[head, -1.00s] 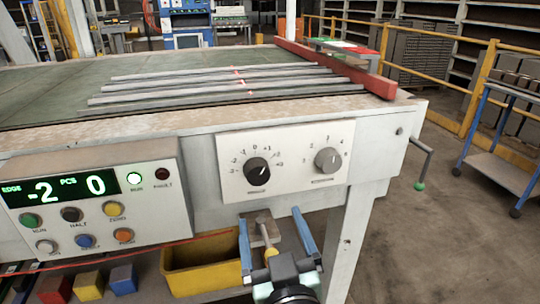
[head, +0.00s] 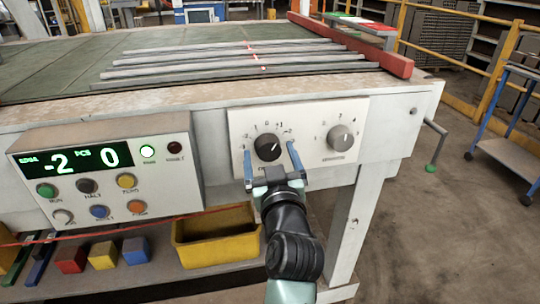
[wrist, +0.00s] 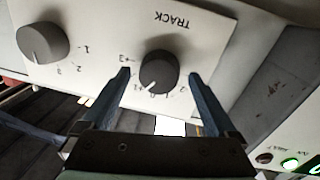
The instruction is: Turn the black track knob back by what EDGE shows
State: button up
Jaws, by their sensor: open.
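The black track knob (head: 267,148) is on a white plate (head: 352,112) on the machine's front, left of a grey knob (head: 340,137). In the wrist view, TRACK is printed upside down above the black knob (wrist: 160,70), and its white pointer line points near +1. My gripper (head: 269,149) is open, one finger on each side of the black knob. In the wrist view its fingers (wrist: 159,73) show gaps to the knob on both sides. The display (head: 72,161) reads EDGE -2 and PCS 0.
The button panel (head: 170,185) juts out left of the knob plate. A yellow bin (head: 215,243) is below my gripper. Several grey bars (head: 240,62) lie on the table above, near a red rail (head: 350,45). A crank (head: 435,145) sticks out at the right.

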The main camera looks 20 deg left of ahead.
jog(key=shift+w, duration=0.1)
jog(key=shift+c, duration=0.3)
jog(key=c, duration=1.3)
jog(key=shift+r+m+p, duration=0.1)
jog(key=shift+m+p, duration=0.3)
jog(key=shift+p, duration=0.05)
jog(key=shift+m+p, duration=0.55)
jog(key=shift+m, duration=0.05)
jog(key=m+p, duration=0.2)
jog(key=m, duration=0.1)
jog(key=shift+r+g+p, duration=0.1)
jog(key=shift+g+p, duration=0.2)
jog(key=m+p, duration=0.2)
jog(key=m, duration=0.2)
jog(key=shift+p, duration=0.3)
jog(key=shift+m+p, duration=0.55)
jog(key=shift+m, duration=0.65)
jog(key=shift+g, duration=0.3)
